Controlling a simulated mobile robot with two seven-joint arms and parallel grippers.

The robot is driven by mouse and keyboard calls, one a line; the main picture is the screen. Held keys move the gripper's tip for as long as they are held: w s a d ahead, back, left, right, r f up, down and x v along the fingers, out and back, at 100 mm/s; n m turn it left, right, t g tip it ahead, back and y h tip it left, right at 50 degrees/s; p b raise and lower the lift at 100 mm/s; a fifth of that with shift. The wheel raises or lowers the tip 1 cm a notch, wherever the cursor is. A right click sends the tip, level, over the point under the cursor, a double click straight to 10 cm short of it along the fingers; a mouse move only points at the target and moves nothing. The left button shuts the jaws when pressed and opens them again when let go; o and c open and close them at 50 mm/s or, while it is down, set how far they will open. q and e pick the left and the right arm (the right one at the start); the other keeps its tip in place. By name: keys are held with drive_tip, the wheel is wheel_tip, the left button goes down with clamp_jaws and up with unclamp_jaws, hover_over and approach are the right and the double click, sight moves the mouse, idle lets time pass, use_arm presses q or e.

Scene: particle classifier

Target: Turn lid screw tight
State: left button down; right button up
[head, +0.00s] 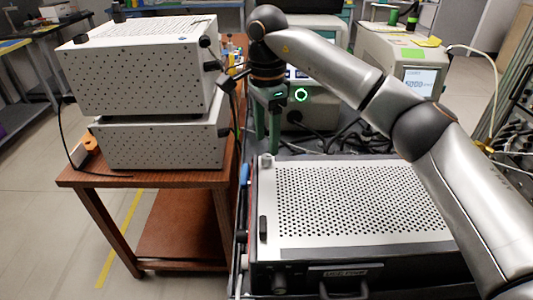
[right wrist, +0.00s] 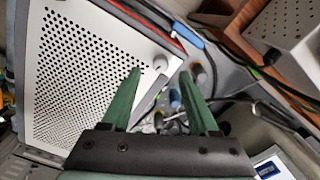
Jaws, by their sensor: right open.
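The perforated white lid (head: 350,195) covers a black instrument (head: 370,278) in the head view. A small pale lid screw (head: 267,160) stands at its far left corner. It also shows as a round white knob in the right wrist view (right wrist: 160,64). My right gripper (head: 267,149) has green fingers pointing down over that corner. In the right wrist view its fingertips (right wrist: 160,73) are apart and empty, with the screw appearing between them. I cannot tell how much height separates them from the screw. My left gripper is not in view.
A brown wooden table (head: 150,185) with two stacked perforated white boxes (head: 140,70) stands to the left. Instruments with a lit green ring (head: 298,94) and a display (head: 420,82) stand behind. Black cables (head: 330,140) lie behind the lid.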

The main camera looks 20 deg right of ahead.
sight(267, 156)
drive_tip(key=shift+f, duration=2.15)
drive_tip(key=shift+c, duration=0.3)
clamp_jaws()
